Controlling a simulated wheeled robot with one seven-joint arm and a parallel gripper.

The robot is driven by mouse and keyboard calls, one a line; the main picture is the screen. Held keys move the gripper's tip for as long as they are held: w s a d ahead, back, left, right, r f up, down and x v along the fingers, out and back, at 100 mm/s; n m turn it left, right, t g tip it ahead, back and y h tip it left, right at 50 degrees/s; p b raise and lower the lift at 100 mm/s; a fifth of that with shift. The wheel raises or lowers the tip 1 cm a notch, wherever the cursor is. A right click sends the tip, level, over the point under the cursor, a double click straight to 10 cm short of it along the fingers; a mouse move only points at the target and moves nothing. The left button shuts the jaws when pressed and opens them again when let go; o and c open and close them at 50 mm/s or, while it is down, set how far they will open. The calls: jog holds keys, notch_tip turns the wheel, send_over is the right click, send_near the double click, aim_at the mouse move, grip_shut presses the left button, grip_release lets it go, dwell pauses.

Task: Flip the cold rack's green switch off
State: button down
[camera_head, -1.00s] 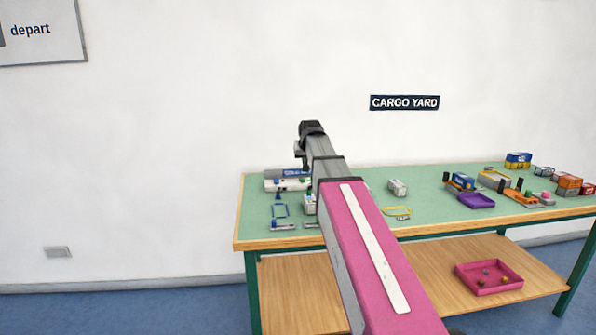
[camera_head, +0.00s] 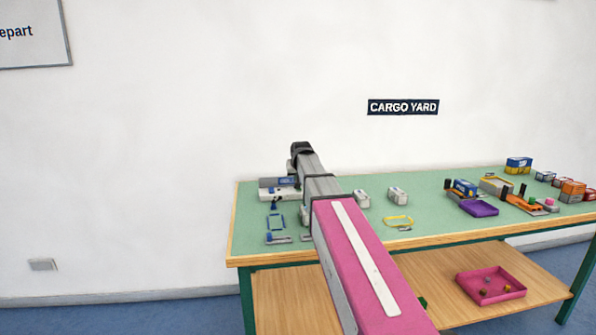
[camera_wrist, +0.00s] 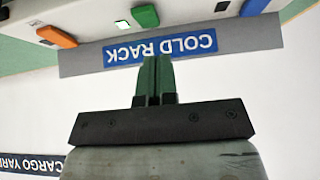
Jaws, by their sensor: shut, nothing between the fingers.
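The cold rack shows upside down in the wrist view, with its blue COLD RACK label (camera_wrist: 160,47) on a grey panel. The green switch is a little farther up, clear of the fingers. In the head view the rack (camera_head: 279,193) stands at the table's back left, partly behind my arm. My fingertips cannot be made out there.
Small grey blocks (camera_head: 398,195), a yellow loop (camera_head: 398,221) and a purple tray (camera_head: 479,208) lie on the green table. The wall is behind.

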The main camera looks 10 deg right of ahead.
aim_at(297, 193)
jog(key=shift+s+f, duration=0.2)
jog(key=shift+f, duration=1.05)
jog(key=shift+s+f, duration=0.1)
jog(key=shift+f, duration=0.7)
